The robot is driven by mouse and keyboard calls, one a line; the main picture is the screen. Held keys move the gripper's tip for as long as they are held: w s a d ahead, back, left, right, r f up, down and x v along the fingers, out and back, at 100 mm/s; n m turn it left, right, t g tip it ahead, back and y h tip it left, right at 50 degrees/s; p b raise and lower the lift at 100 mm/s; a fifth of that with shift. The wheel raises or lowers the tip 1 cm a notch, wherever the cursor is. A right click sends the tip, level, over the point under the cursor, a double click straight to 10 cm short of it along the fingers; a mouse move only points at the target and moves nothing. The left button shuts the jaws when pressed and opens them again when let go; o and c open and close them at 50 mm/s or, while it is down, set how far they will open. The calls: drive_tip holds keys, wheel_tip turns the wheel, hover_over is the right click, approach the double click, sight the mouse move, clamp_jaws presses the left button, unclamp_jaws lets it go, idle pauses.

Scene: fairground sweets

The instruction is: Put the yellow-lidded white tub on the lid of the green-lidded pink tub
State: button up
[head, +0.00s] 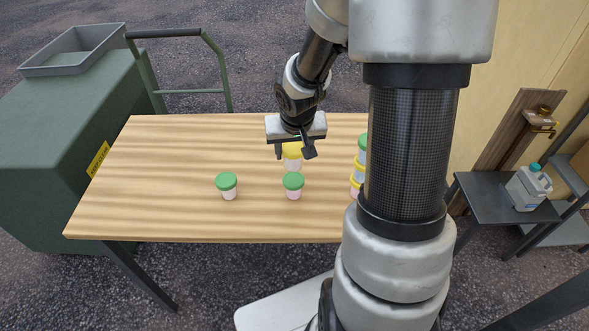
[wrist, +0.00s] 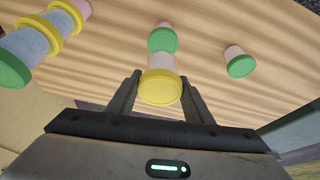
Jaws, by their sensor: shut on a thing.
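My gripper (head: 294,152) is shut on the yellow-lidded white tub, whose yellow lid (head: 292,150) shows between the fingers. In the wrist view the same tub (wrist: 160,86) sits between both fingers, lid toward the camera. A green-lidded tub with a pinkish body (head: 293,186) stands upright on the table just in front of the held tub in the head view; it also shows just beyond it in the wrist view (wrist: 162,40). I cannot tell how high the held tub is above the table. A second green-lidded tub (head: 227,186), pale-bodied, stands to the left.
A stack of tubs (head: 358,172) with green and yellow lids stands right, partly hidden by my arm; it shows in the wrist view (wrist: 45,42). The left of the wooden table (head: 150,165) is clear. A green cabinet (head: 60,140) and a side shelf (head: 500,200) flank it.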

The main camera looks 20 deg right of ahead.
sight(293, 162)
drive_tip(key=shift+f+b, duration=0.75)
drive_tip(key=shift+f, duration=1.65)
drive_tip(key=shift+f, duration=0.15)
drive_tip(key=o, duration=1)
drive_tip(key=shift+o, duration=0.2)
drive_tip(key=shift+s+r, duration=0.1)
drive_tip(key=shift+r, duration=0.4)
drive_tip(key=p+v, duration=0.4)
drive_tip(key=v, duration=0.7)
drive_tip(key=shift+s+r+p, duration=0.1)
drive_tip(key=shift+s+p, duration=0.1)
drive_tip(key=shift+p, duration=0.2)
